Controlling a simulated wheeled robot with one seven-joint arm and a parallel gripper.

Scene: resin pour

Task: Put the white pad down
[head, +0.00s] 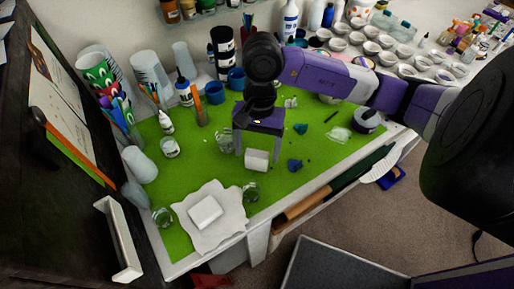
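A white, square-cornered pad (205,212) lies on a wavy-edged white sheet (224,234) at the front left of the green mat. A second white piece (257,160), block-like or rolled, shows just below and between the fingers of my gripper (258,154). My gripper points down over the middle of the mat. Its fingers look spread wider than this piece, with a gap at each side. I cannot tell whether the piece rests on the mat.
The green mat (310,166) has small blue scraps (295,166) right of my gripper. Bottles, blue cups (215,93) and brush holders line the back. Many small white bowls (372,48) fill the back right.

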